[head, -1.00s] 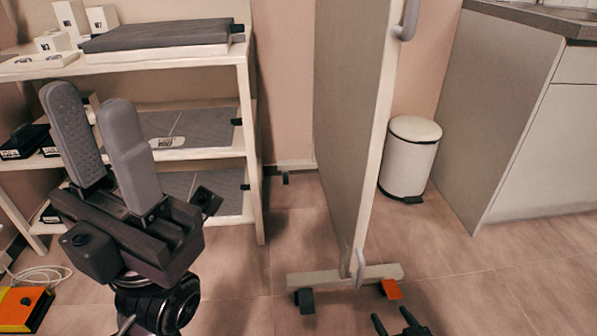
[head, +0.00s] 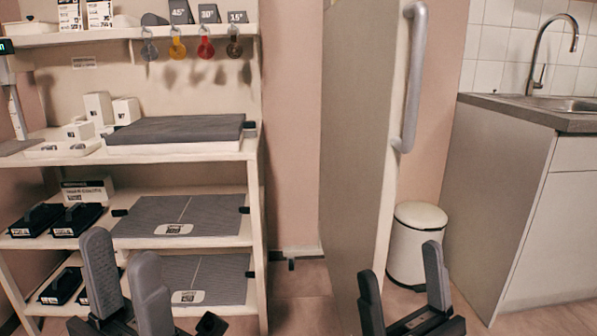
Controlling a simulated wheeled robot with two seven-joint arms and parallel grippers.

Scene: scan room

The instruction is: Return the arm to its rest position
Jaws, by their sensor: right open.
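My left gripper (head: 122,252) shows at the bottom left of the head view, fingers pointing up. Its two grey pads are apart with nothing between them. It appears in front of the lower shelves of the white rack (head: 252,225). My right gripper (head: 401,264) shows at the bottom, right of the middle, fingers up, wide open and empty. It appears in front of the foot of the grey standing screen (head: 355,130) and the white bin (head: 418,228). The arm links below both grippers are out of frame.
The rack holds a dark pad (head: 175,130), flat grey panels (head: 190,215), black cases (head: 75,218) and white boxes (head: 98,107). Coloured tags hang from the top shelf. A sink counter (head: 540,112) stands at the right. Some bare floor shows between rack and screen.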

